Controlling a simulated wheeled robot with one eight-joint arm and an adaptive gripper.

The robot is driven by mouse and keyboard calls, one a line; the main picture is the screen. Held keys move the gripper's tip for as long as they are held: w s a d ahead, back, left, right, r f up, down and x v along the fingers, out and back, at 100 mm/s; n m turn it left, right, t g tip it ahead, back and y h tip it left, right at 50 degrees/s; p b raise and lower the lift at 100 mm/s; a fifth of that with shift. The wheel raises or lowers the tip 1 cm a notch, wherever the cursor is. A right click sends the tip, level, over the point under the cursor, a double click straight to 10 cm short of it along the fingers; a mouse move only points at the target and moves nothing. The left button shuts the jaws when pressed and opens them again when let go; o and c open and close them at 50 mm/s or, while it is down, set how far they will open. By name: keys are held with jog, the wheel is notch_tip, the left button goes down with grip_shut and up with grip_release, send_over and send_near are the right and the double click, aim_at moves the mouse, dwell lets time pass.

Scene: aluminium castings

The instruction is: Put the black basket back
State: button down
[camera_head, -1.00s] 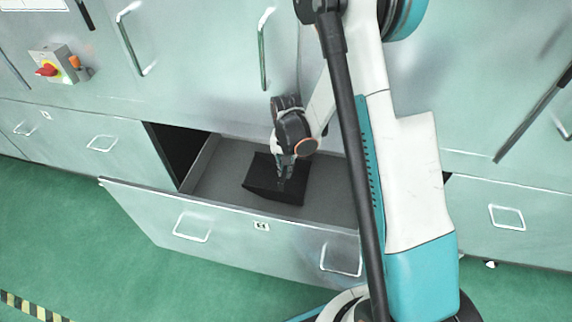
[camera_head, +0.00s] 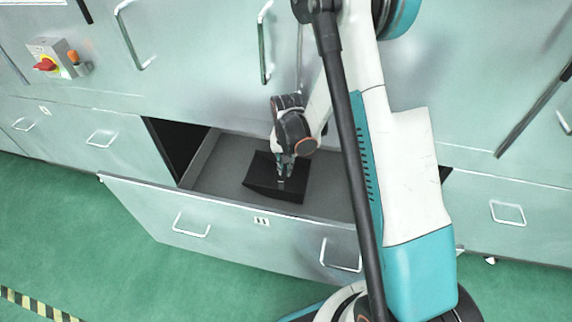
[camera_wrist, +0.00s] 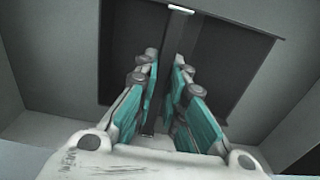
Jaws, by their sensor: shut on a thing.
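The black basket (camera_head: 262,178) is a dark open box inside the pulled-out drawer (camera_head: 228,158). It lies at an angle to the drawer walls; whether it touches the drawer floor I cannot tell. My gripper (camera_head: 282,182) points down into the drawer and is shut on the basket's upper part. In the wrist view the fingers (camera_wrist: 160,100) close on a thin dark divider or handle running across the middle of the basket (camera_wrist: 225,60). My arm hides the right end of the drawer.
The drawer front with two handles (camera_head: 191,224) stands out over the green floor (camera_head: 90,250). Closed cabinet doors with long handles (camera_head: 135,35) rise behind the drawer. A red and yellow switch box (camera_head: 52,60) is at upper left.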

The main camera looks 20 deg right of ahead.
jog(key=shift+f, duration=0.2)
jog(key=c, duration=1.6)
grip_release()
notch_tip(320, 180, up, 12)
jog(key=shift+r, duration=0.1)
